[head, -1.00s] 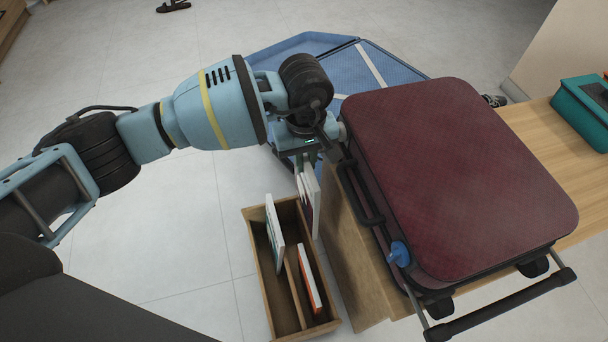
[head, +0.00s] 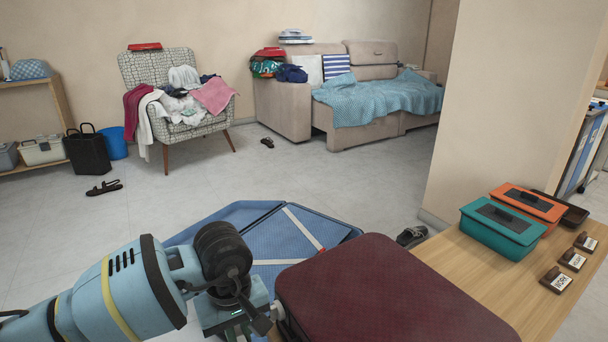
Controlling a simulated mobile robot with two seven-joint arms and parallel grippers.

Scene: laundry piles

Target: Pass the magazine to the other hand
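My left arm comes in from the bottom left. Its gripper (head: 238,318) is at the bottom edge, just left of a dark red suitcase (head: 385,295). The fingers are cut off or hidden, so I cannot see whether they hold anything. No magazine shows in the head view now. My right gripper is not in view.
The suitcase lies on a wooden bench (head: 490,285) with teal (head: 500,232) and orange (head: 528,203) boxes. A clothes-covered armchair (head: 160,65) and sofa (head: 285,105) stand far back. The floor between is mostly clear.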

